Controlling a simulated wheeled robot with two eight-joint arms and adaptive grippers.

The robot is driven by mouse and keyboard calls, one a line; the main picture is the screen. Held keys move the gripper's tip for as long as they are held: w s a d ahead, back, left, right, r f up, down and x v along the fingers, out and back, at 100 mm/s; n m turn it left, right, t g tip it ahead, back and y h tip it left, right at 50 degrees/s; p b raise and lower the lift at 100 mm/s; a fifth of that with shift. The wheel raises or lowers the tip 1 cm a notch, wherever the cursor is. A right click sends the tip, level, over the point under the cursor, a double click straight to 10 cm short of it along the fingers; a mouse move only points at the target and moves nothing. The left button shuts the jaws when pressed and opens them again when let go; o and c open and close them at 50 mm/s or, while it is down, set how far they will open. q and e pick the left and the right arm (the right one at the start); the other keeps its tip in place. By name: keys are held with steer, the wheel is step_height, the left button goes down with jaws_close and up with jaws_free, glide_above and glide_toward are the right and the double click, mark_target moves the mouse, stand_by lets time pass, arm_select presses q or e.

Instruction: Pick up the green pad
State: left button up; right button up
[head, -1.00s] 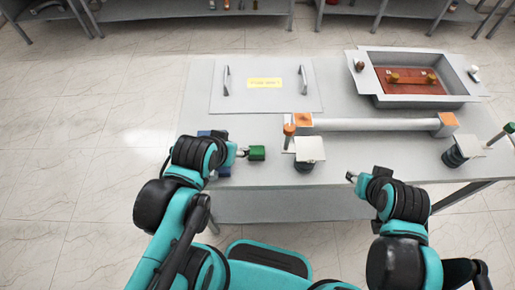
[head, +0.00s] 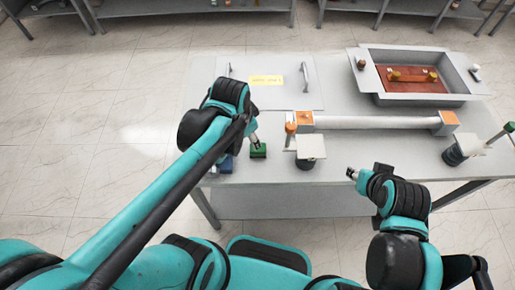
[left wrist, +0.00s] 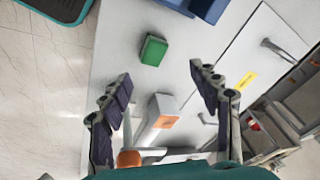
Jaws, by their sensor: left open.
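The green pad (head: 258,152) is a small block lying near the front edge of the grey table. It also shows in the left wrist view (left wrist: 153,50), beyond the fingertips and between their lines. My left gripper (head: 254,140) is over the table close to the pad. In the left wrist view its fingers (left wrist: 162,85) are spread wide with nothing between them. My right gripper (head: 352,174) hangs near the table's front edge, apart from the pad; its jaw is too small to read.
A blue block (head: 227,164) sits left of the pad, partly hidden by my left arm. A white-topped stand (head: 310,148) and a grey tube with orange ends (head: 375,123) lie to the right. A plate with handles (head: 290,97) and a metal tray (head: 415,101) are behind.

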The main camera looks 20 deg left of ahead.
mark_target(261, 147)
arm_select(q)
steer(key=w+d+f+m+g, duration=0.1)
steer(key=f+m, duration=0.1)
steer(key=w+d+f+m+g, duration=0.1)
steer(key=w+f+m, duration=0.1)
steer(key=w+f+m+g, duration=0.1)
steer(key=f+m, duration=0.1)
steer(key=shift+w+d+m+p, duration=0.3)
steer(key=shift+w+d+m, duration=0.05)
steer(key=shift+d+m, duration=0.05)
steer(key=shift+d+f, duration=0.1)
steer(key=shift+f, duration=0.2)
step_height(261, 147, down, 8)
steer(key=b, duration=0.3)
steer(key=shift+r, duration=0.15)
steer(key=shift+s, duration=0.1)
steer(key=shift+r, duration=0.1)
steer(key=c, duration=1.3)
steer(key=shift+c, duration=0.2)
